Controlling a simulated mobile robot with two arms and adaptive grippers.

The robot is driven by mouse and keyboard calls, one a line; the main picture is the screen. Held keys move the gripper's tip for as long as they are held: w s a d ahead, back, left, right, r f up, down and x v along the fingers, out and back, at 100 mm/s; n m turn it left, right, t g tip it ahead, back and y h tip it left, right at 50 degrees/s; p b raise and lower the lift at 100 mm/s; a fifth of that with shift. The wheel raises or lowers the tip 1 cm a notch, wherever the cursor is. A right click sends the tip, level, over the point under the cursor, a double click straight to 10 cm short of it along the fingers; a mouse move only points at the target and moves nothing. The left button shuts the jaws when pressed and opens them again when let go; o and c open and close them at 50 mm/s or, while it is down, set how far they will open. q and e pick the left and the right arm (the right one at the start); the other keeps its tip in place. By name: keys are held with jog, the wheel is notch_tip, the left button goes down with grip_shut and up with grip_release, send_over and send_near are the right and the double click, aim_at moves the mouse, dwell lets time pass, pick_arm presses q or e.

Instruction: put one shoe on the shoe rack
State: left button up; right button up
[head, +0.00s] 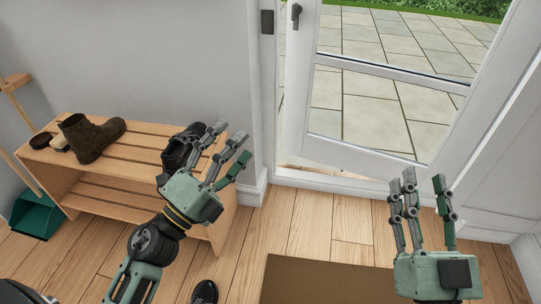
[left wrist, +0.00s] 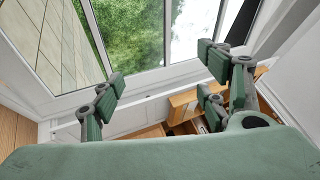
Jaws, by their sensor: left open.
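The wooden shoe rack (head: 112,201) stands against the wall at left, with slatted shelves. A brown boot (head: 89,138) stands upright on its top. A black shoe (head: 179,151) is at the rack's right end, partly hidden behind my left gripper (head: 227,153). Another dark shoe (head: 205,292) shows at the bottom edge, on the floor. My left gripper is open, its fingers pointing up and right, over the rack's right end. In the left wrist view, its fingers (left wrist: 165,92) are spread with nothing between them. My right gripper (head: 427,210) is open and empty, over the floor at right.
Small items, one a brush-like block (head: 59,143), lie beside the boot. A green dustpan (head: 37,215) stands left of the rack. A brown mat (head: 325,281) lies on the wood floor. A white glazed door (head: 372,155) stands ajar at the back right.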

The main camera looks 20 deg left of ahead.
pick_arm(q)
jog(key=s+d+r+n+y, duration=0.1)
jog(key=d+n, duration=0.3)
jog(key=n, duration=0.6)
jog(key=s+d+r+n+t+y, duration=0.1)
jog(key=s+d+r+n, duration=0.2)
jog(key=n, duration=0.6)
jog(key=shift+d+n+y, duration=0.3)
jog(key=shift+d+n, duration=0.1)
jog(key=shift+d, duration=0.65)
